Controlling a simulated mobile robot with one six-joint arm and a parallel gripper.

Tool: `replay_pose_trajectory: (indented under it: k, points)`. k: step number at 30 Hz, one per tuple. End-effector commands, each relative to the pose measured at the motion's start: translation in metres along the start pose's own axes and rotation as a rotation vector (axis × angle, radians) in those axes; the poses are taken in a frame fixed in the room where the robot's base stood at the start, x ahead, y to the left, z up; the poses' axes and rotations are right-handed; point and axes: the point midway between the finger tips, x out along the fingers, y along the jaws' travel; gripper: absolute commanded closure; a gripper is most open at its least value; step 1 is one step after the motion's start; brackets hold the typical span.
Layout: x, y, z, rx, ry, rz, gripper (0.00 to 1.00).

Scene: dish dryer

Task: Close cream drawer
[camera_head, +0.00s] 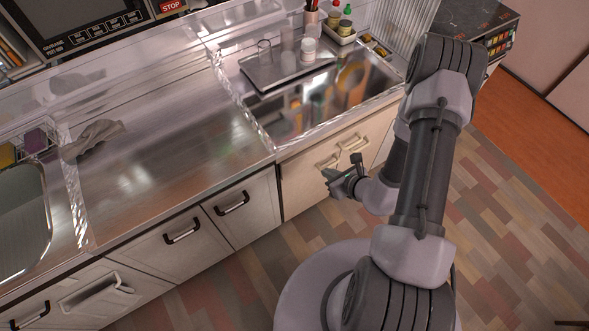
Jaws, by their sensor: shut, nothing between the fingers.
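The cream front (305,188) is under the right part of the steel counter, with two pale handles (350,143) near its top. I cannot tell from this angle whether it stands open or how far. My gripper (336,180) is shut and empty, just in front of this cream front and below the handles. Whether it touches the front is not clear. My arm hides part of the cabinet to the right.
Pale fronts with dark handles (232,203) line the left. The steel counter (160,150) holds a grey cloth (95,138). A tray (262,82) with glasses stands at the back. Patterned floor (520,210) is open at right.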

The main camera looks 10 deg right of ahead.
Motion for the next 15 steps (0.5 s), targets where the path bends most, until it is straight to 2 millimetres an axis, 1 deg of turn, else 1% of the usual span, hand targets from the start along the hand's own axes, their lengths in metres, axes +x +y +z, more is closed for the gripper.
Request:
replay_pose_trajectory:
  k: [1,3,12,15]
  points:
    - [0.012,0.001,-0.002,-0.005,-0.002,0.003,1.0]
    - [0.028,0.001,-0.003,-0.005,-0.001,0.004,1.0]
    - [0.093,0.002,-0.002,-0.005,-0.002,0.005,1.0]
    - [0.104,0.001,0.013,-0.006,-0.005,0.004,1.0]
